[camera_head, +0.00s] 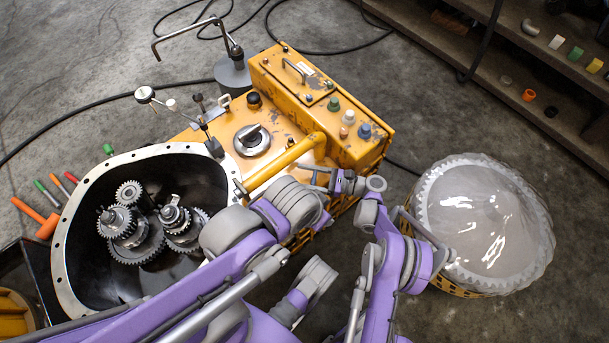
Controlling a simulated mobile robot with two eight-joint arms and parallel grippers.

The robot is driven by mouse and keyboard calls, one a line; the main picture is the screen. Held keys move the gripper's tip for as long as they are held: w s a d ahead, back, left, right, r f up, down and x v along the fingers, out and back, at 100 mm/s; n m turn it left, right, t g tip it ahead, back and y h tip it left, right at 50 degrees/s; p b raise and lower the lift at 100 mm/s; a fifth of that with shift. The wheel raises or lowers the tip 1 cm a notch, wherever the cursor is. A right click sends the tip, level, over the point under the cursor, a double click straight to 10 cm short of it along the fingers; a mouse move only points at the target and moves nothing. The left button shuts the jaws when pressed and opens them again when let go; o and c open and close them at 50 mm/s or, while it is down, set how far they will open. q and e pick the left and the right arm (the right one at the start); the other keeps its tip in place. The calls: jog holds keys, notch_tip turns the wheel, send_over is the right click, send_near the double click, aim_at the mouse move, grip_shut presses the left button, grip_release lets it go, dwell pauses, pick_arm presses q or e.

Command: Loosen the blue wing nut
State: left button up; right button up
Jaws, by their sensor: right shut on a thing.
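The yellow gearbox housing (222,128) stands in the middle, with a large open bell end showing gears (140,222). I cannot make out a blue wing nut for certain. A small blue knob (364,131) sits on the housing's raised right block, beside a white and a green one. My right gripper (316,178) is by the near side of the housing, just below the yellow pipe, with its fingers pointing left. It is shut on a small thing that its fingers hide. My left arm comes in from the lower left; its gripper is not clearly visible.
A yellow pipe (284,167) crosses the housing above my right gripper. A dial gauge (145,94) and a bent rod stand at the back. A basket with a clear cover (482,222) is at right. Coloured tools (45,195) lie at left. A shelf (480,50) edges the upper right.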

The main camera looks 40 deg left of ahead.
jog(key=o, duration=1.4)
jog(key=shift+m+t+y, duration=0.3)
jog(key=shift+t, duration=0.1)
